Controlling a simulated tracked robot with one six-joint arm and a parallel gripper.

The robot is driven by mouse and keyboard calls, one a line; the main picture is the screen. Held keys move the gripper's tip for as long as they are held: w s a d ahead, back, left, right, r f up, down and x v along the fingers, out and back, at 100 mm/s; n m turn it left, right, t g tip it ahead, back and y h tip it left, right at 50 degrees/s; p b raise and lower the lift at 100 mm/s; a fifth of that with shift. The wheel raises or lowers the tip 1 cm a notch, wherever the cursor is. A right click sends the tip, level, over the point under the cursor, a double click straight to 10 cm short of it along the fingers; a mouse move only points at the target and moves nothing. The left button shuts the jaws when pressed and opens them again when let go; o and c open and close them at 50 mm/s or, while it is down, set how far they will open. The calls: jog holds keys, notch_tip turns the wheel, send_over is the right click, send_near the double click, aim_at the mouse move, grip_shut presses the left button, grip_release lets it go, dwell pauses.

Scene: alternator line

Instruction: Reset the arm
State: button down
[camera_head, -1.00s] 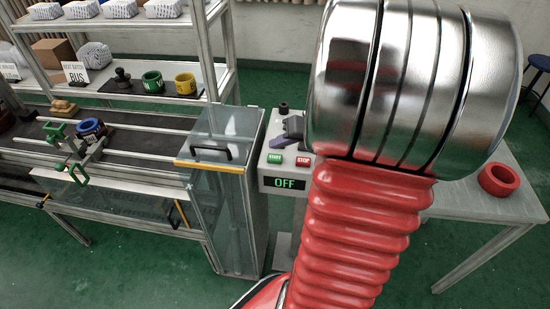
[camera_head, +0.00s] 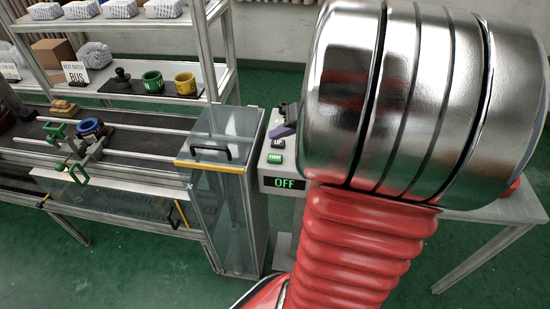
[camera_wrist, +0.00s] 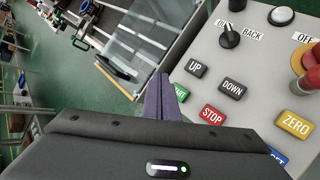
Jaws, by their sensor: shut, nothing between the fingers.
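My gripper (camera_wrist: 165,98) shows in the wrist view as two purple fingers pressed together, with nothing between them. They are over the upper left part of a grey control panel (camera_wrist: 262,98), near the UP button (camera_wrist: 197,68) and partly in front of the green START button (camera_wrist: 181,92). I cannot tell the exact gap to the panel. In the head view the purple fingertips (camera_head: 282,130) show above the panel, whose display (camera_head: 284,183) reads OFF. My red and chrome arm hides the right part of the panel there.
A glass-sided cabinet (camera_head: 222,160) with a black handle stands left of the panel. Left of it is a rail bench with a blue ring (camera_head: 91,128). A shelf holds a green cup (camera_head: 153,82) and a yellow cup (camera_head: 185,83). A table (camera_head: 500,207) is at the right.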

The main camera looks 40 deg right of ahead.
dwell(0.4)
jog(key=s+a+r+n+g, duration=0.1)
jog(key=a+r+n+g, duration=0.2)
jog(key=a+n, duration=1.5)
jog(key=s+a+r+n+h, duration=0.1)
jog(key=s+a+n, duration=0.3)
jog(key=n, duration=0.8)
jog(key=s+a+r+n+h, duration=0.1)
jog(key=s+a+n, duration=0.3)
jog(key=n, duration=0.8)
jog(key=shift+a+r, duration=0.8)
jog(key=shift+a, duration=0.3)
